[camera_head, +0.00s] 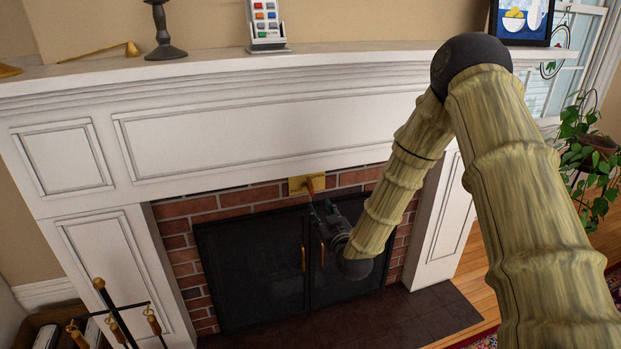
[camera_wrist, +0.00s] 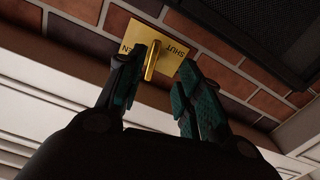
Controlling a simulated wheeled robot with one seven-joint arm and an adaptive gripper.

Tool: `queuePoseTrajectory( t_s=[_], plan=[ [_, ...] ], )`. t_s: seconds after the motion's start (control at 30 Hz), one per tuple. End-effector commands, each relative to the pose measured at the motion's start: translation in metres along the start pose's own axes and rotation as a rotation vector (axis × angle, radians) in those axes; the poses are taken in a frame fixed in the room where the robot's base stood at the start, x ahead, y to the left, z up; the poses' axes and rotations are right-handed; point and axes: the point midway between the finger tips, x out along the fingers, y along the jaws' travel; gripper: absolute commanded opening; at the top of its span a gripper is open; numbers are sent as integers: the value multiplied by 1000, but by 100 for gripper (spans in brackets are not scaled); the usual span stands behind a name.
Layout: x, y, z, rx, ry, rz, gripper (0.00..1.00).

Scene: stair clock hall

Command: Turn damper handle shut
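The damper's brass plate (camera_head: 296,186) is set in the brick above the fireplace doors. In the wrist view the plate (camera_wrist: 122,29) appears upside down, with "SHUT" readable at right and "EN" of a partly hidden word at left. My gripper (camera_head: 322,206) is just below the plate. In the wrist view my gripper (camera_wrist: 165,62) is open, its fingers on either side of the handle. The left finger is very close to the handle; I cannot tell if they touch.
The white mantel (camera_head: 220,70) juts out above, bearing a candlestick (camera_head: 163,35), a remote-like device (camera_head: 266,22) and a framed picture (camera_head: 520,20). Black fireplace doors (camera_head: 250,265) are below. Fire tools (camera_head: 112,315) stand at lower left, a plant (camera_head: 590,150) at right.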

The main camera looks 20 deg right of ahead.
Motion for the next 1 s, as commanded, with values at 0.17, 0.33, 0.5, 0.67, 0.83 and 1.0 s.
queuePoseTrajectory(
  t_s=[0.17,0.33,0.5,0.67,0.83,1.0],
  plan=[
    [11,7,-19,-8,41,13,36],
    [30,7,-19,-9,41,13,36],
    [58,7,-19,-8,40,13,36],
    [83,7,-20,-8,39,12,36],
    [103,8,-21,-8,38,12,36],
    [113,8,-22,-8,38,12,36]
  ],
)
